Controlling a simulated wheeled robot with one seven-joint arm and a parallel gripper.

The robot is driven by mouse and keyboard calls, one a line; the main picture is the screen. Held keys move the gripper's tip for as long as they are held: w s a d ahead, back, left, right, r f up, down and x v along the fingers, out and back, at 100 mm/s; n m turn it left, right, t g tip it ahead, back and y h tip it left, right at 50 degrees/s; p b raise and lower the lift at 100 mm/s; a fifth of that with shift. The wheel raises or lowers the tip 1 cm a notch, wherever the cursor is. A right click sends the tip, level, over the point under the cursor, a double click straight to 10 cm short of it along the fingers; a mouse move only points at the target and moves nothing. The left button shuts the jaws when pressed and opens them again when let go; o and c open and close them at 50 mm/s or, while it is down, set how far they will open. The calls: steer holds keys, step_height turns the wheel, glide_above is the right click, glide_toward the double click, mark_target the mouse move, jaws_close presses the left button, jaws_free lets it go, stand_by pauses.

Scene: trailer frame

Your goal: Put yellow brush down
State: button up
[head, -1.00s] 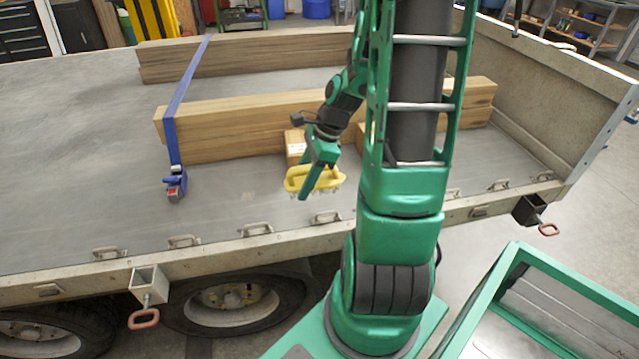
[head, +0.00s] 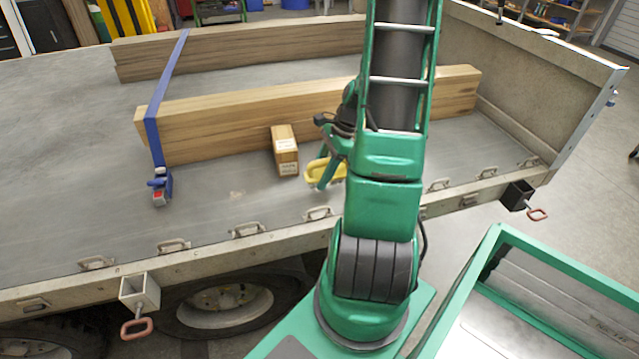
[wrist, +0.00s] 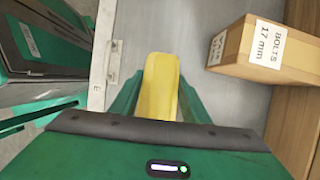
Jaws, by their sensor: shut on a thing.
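The yellow brush (head: 322,170) is over the trailer bed, near its front edge, partly hidden behind my arm in the head view. My gripper (head: 328,174) is shut on it. In the wrist view the yellow brush (wrist: 160,85) stands between the two green fingers of my gripper (wrist: 157,100), with its far end sticking out past them. The brush's underside is hidden, so I cannot tell whether it touches the bed.
A cardboard box (head: 285,150) labelled bolts, also in the wrist view (wrist: 262,50), sits left of the brush against a long timber beam (head: 220,118). A blue strap (head: 165,90) crosses the beams. Bare bed (head: 90,180) lies to the left. Metal handles line the edge.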

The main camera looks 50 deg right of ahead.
steer(key=shift+f, duration=2)
steer(key=shift+s+f, duration=0.1)
steer(key=shift+f, duration=0.15)
